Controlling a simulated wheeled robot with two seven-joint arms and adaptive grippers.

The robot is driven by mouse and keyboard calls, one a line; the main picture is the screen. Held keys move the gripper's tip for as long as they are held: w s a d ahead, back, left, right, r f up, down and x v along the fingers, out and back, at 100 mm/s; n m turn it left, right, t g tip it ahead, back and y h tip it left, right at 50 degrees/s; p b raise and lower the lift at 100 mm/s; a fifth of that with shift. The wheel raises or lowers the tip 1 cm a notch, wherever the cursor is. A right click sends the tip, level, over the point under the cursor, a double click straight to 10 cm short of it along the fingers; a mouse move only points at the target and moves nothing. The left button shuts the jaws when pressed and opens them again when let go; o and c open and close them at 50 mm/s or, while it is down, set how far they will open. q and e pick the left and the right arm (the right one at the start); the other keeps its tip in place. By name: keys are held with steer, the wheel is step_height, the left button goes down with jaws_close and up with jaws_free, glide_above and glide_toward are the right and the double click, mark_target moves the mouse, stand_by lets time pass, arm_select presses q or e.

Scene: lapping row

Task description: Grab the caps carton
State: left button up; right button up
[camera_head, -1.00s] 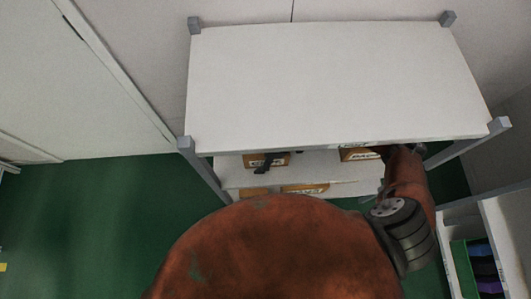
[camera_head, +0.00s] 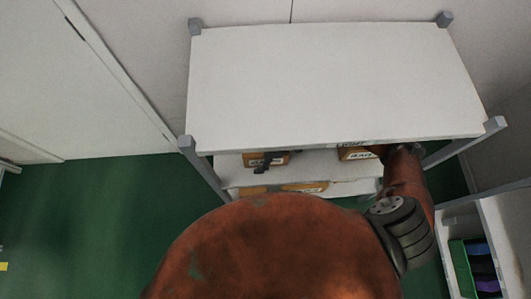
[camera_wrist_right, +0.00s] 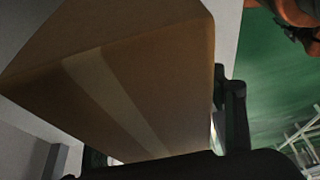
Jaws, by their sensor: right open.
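A brown carton (camera_head: 254,161) sits at the left of the shelf under the top board. Its label is partly covered and I cannot read it fully; it seems to be the caps carton. Contact is unclear. My left gripper is out of view.
Another labelled carton (camera_head: 356,153) sits on the same shelf to the right. More cartons (camera_head: 304,187) show on the level below. The bare top board (camera_head: 330,80) overhangs them, with grey posts (camera_head: 188,146) at the corners. A green bin (camera_head: 461,265) stands at lower right.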

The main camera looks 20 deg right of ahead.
steer(key=shift+c, duration=0.5)
steer(key=shift+d+f, duration=0.1)
steer(key=shift+f, duration=0.05)
steer(key=c, duration=1.4)
